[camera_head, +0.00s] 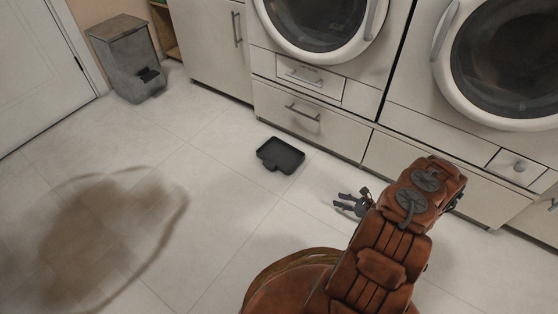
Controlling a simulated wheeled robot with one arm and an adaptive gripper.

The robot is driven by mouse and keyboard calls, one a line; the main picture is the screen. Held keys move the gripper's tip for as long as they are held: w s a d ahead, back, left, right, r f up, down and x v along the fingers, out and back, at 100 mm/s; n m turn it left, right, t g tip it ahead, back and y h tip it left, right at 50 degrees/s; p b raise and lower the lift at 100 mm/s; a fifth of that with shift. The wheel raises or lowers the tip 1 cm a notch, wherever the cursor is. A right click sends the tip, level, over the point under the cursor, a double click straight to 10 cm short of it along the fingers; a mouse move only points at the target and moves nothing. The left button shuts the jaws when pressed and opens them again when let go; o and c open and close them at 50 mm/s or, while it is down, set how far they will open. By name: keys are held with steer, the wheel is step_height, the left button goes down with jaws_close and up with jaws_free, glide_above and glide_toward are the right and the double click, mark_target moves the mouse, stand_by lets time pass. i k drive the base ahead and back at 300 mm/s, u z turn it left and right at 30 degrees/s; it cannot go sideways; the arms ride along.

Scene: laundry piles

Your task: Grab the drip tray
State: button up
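The drip tray (281,156) is a small, dark, shallow rectangular tray with a raised rim and a small tab on its near edge. It lies flat on the tiled floor in the middle of the view, in front of the washing machines. My gripper (346,202) is dark and sits low to the right of the tray, clear of it. Its fingers look spread apart with nothing between them. My orange-brown arm reaches in from the bottom and partly hides the gripper's base.
Two front-loading washers (318,18) with drawers (300,110) stand along the back right. A grey bin (130,62) stands at the back left beside a white door (38,70). A brown stain (95,240) marks the floor at left. Floor around the tray is clear.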

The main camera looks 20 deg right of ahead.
mark_target(276, 152)
steer(key=i, duration=1)
